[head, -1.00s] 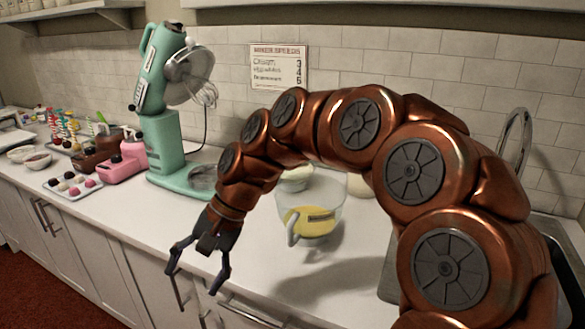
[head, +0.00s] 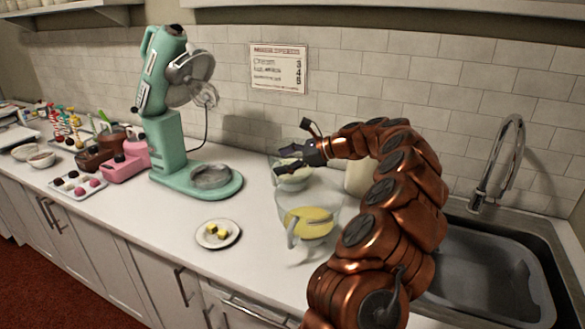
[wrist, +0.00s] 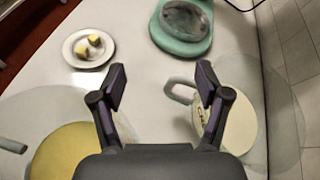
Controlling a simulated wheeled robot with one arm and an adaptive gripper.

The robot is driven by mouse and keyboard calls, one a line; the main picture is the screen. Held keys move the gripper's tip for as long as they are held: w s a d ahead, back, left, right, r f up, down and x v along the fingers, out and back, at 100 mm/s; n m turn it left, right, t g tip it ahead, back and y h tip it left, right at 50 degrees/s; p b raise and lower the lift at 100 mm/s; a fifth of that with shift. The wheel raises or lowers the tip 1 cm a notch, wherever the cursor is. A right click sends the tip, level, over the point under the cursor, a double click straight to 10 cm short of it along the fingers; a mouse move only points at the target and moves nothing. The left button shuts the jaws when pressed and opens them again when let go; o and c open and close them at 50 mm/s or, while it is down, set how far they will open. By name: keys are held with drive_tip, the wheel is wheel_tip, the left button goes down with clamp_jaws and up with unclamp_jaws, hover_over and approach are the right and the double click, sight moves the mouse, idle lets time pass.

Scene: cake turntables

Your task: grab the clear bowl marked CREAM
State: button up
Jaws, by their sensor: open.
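A clear bowl with pale contents (head: 293,176) stands toward the wall. In the wrist view this bowl (wrist: 243,122) is at the right, its handle at its left. A label starting with "C" shows on it, partly hidden by a finger. A second clear bowl with yellow contents (head: 312,222) stands in front of it; it also shows in the wrist view (wrist: 72,150) at lower left. My gripper (head: 291,147) is open and empty, above the pale bowl. In the wrist view the right finger of my gripper (wrist: 160,84) overlaps that bowl; contact cannot be told.
A small plate with yellow pieces (head: 217,242) lies left of the bowls. A green stand mixer (head: 180,150) stands further left. A pale container (head: 358,180) is partly behind my arm. A sink (head: 485,280) lies at the right.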

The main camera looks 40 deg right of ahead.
sight(279, 164)
drive_tip(key=d+f+m+t+h, duration=0.1)
drive_tip(key=d+f+m, duration=0.15)
drive_tip(key=d, duration=0.35)
drive_tip(key=shift+r+p+x, duration=0.1)
drive_tip(key=shift+p+x, duration=0.45)
drive_tip(key=shift+x, duration=1.1)
drive_tip(key=shift+r+p+x, duration=0.15)
drive_tip(key=shift+p+x, duration=0.35)
drive_tip(key=shift+x, duration=1.2)
drive_tip(key=shift+w+d, duration=0.1)
drive_tip(key=shift+w, duration=0.05)
drive_tip(key=shift+c, duration=0.2)
clamp_jaws()
